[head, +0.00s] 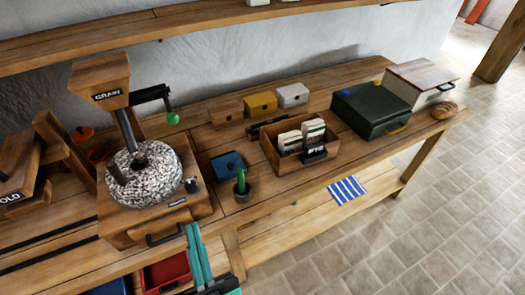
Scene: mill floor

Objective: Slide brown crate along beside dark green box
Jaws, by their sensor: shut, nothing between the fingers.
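The brown crate (286,168) stands on the workbench, an open wooden box with pale packets inside and a black handle on its front. The dark green box (365,120) stands to its right and a little farther back, lid closed, with a yellow handle. A gap of bare bench top separates the two. My gripper (192,231) shows at the bottom left as two long teal fingers side by side, shut and empty. It is at the bench's front edge, well to the left of the crate and apart from it.
A stone grain mill (150,178) stands at left. A pale wood-lidded box (424,80) and bread (445,110) are at right.

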